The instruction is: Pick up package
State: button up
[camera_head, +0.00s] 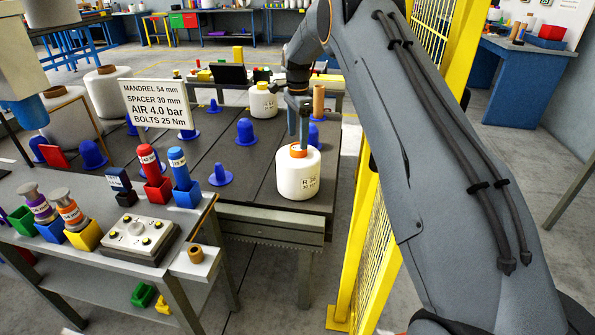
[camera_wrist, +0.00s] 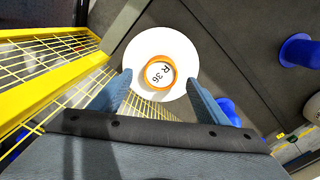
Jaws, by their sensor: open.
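A white yarn bobbin (camera_head: 299,178) with an orange core ring stands upright near the front right corner of the dark table. It has a printed label on its side. In the wrist view the same bobbin (camera_wrist: 158,108) shows from above, with "R 36" on its top inside the orange ring. My gripper (camera_head: 303,135) hangs down just above the bobbin. In the wrist view my gripper (camera_wrist: 158,77) is open, with one blue-grey finger at each side of the orange core. I cannot tell whether a finger touches the bobbin.
The dark table (camera_head: 258,216) carries several blue cones and another white bobbin (camera_head: 263,103) behind. A yellow mesh fence (camera_head: 385,235) stands close on the right.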

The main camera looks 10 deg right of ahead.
aim_at(298, 146)
notch_tip(298, 146, down, 5)
jog(key=shift+w+r+p, duration=0.1)
jog(key=shift+w+p, duration=0.05)
jog(key=shift+p, duration=0.5)
grip_shut()
jog(key=shift+r, duration=0.1)
